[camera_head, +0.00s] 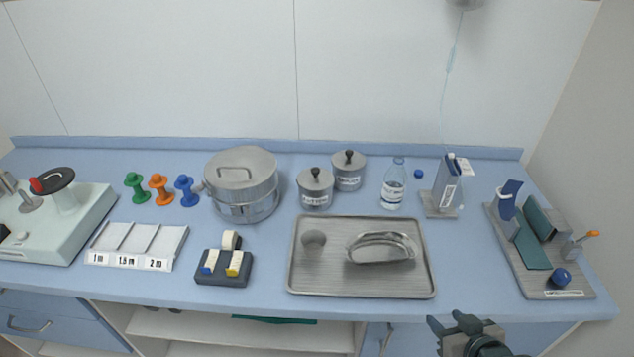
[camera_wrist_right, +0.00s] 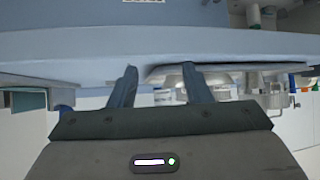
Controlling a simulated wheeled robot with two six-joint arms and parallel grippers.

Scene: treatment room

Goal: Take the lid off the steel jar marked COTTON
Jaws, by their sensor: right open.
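The steel jar whose label seems to read COTTON (camera_head: 315,190) stands upright at the middle of the counter, behind the tray. Its lid with a black knob (camera_head: 315,173) is on it. A second lidded steel jar (camera_head: 348,172) stands just behind it to the right; its label is too small to read surely. My right gripper (camera_head: 447,320) is open and empty in front of the counter's front edge, well right of and nearer than the jars. It also shows in the right wrist view (camera_wrist_right: 159,70), with nothing between its fingers. My left gripper is not in view.
A steel tray (camera_head: 305,283) with a small cup and a kidney dish lies in front of the jars. A large steel pot (camera_head: 243,188) stands to their left, a water bottle (camera_head: 393,187) to their right. The blue counter (camera_head: 270,302) is clear along its front.

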